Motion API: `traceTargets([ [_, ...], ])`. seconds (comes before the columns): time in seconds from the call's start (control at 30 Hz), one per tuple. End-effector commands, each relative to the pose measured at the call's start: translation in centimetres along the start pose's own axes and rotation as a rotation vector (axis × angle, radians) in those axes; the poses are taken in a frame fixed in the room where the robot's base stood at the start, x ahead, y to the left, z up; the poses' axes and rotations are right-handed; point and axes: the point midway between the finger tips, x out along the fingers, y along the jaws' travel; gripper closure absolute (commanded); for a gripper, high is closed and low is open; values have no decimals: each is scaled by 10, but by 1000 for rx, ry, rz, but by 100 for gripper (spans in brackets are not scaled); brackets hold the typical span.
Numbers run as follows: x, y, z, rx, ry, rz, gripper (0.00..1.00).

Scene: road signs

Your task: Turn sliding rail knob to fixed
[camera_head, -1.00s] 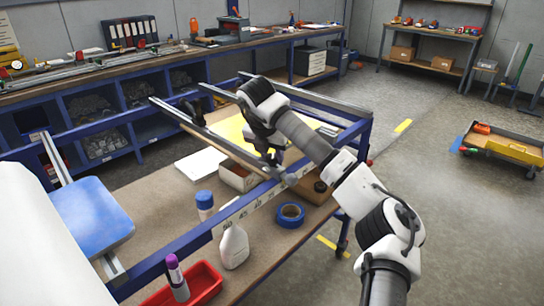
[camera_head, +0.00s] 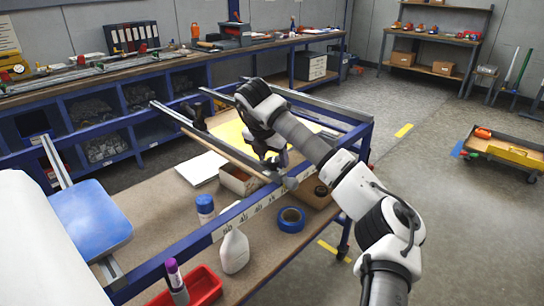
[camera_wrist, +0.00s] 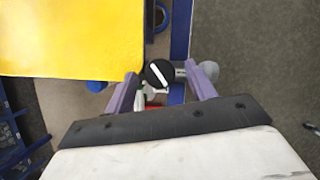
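The knob (camera_wrist: 159,73) is a round black cap with a white diagonal mark, seen in the wrist view. It sits in front of a blue frame bar and lies between the two purple fingers of my gripper (camera_wrist: 162,88). The fingers are apart, with visible space beside the knob; I cannot tell whether either touches it. In the head view, my gripper (camera_head: 277,163) points down over the right end of the sliding rail (camera_head: 225,149). My arm and gripper hide the knob there. A grey ball-shaped end (camera_wrist: 210,70) shows beside the right finger.
A blue frame carries a numbered scale (camera_head: 252,212) along its front bar. Blue tape (camera_head: 291,219), a white bottle (camera_head: 234,250), a blue-capped container (camera_head: 205,207) and a red tray (camera_head: 205,286) stand nearby. A yellow sheet (camera_wrist: 70,38) lies beside the knob.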

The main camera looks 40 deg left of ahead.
Motion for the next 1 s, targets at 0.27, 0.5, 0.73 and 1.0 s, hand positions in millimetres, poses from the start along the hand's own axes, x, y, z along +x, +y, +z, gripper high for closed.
traceTargets([
  [0.27,-2,0,0,-1,0,0,45],
  [0.5,-36,1,0,-1,-4,2,45],
  [0.73,-90,1,-1,-1,-3,1,45],
  [1.0,-130,0,0,0,-1,0,45],
])
